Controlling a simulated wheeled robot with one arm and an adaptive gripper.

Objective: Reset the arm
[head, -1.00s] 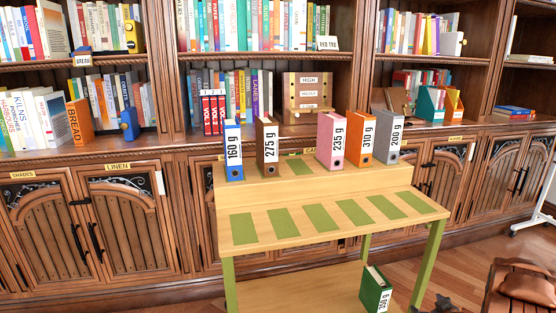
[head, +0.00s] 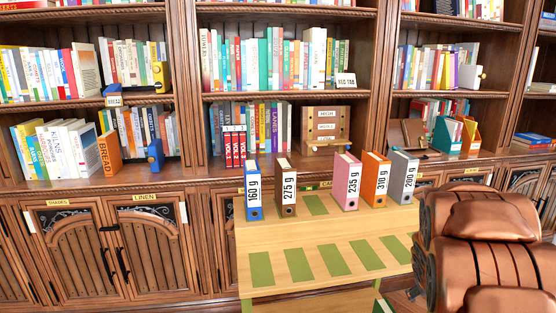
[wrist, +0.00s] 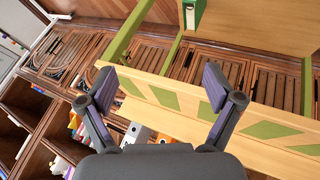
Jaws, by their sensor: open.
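My gripper (wrist: 160,85) is open in the wrist view, its two dark fingers wide apart with nothing between them. Beyond it are the wooden stand with green patches (wrist: 180,110) and a green binder (wrist: 193,14), seen at a turned angle. The gripper itself does not show in the head view. There, my copper-coloured arm (head: 480,240) fills the lower right and covers the stand's right end. The stand (head: 290,235) carries blue 160 g (head: 254,202), brown 275 g (head: 287,198), pink 235 g (head: 346,192), orange 310 g (head: 376,190) and grey 200 g (head: 403,188) binders, all upright.
Tall wooden bookcases (head: 188,120) full of books stand behind the stand, with closed cabinet doors (head: 80,245) below. One green patch (head: 315,204) on the upper step is bare. The front row of patches (head: 298,264) is bare where visible.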

